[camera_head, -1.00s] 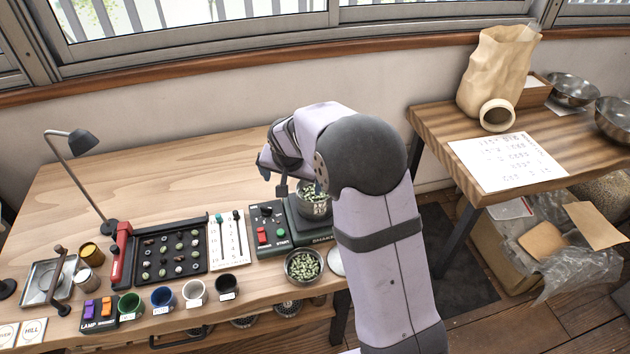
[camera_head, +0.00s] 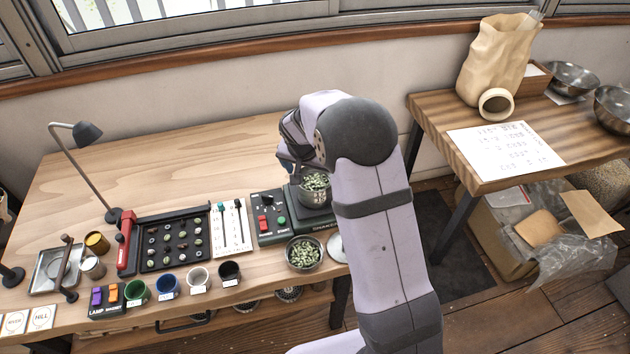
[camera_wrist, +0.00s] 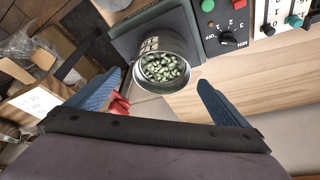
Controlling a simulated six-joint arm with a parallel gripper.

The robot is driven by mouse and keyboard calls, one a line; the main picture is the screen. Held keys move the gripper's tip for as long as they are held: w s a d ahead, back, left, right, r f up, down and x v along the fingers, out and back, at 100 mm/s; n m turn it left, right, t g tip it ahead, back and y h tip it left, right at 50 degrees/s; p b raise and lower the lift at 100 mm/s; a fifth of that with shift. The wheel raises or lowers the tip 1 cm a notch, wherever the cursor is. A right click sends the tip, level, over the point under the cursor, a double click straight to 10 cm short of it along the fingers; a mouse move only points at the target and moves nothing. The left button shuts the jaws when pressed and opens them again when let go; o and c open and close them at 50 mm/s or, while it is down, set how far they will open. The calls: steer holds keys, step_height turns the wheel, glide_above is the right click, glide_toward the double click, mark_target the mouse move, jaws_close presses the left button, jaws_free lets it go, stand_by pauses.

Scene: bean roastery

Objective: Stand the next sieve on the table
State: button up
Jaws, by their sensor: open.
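A round metal sieve or sieve stack (camera_head: 316,198) with green beans in it stands on the dark shaker base (camera_head: 300,222). In the wrist view the metal cylinder (camera_wrist: 188,58) has a pale label on its side and beans inside. My gripper (camera_wrist: 159,80) is open, its blue fingers on either side of the cylinder's near rim in the picture, with nothing held between them. In the head view my gripper (camera_head: 290,165) is just above and behind the cylinder, partly hidden by my arm. I cannot tell how many sieves are stacked.
A bowl of green beans (camera_head: 304,253) stands in front of the shaker. A slider panel (camera_head: 231,228), a tray of beans (camera_head: 173,240) and several cups stand to the left. The back of the table (camera_head: 190,165) is clear. Round dark items (camera_head: 289,293) lie on the shelf below.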

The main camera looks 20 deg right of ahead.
mark_target(316, 182)
steer(key=shift+w+p+x, duration=0.2)
steer(key=shift+p+x, duration=0.85)
steer(key=shift+x, duration=1.25)
steer(key=shift+a, duration=0.1)
steer(key=shift+r, duration=0.1)
steer(key=c, duration=1.1)
step_height(316, 182, up, 10)
steer(key=b, duration=0.3)
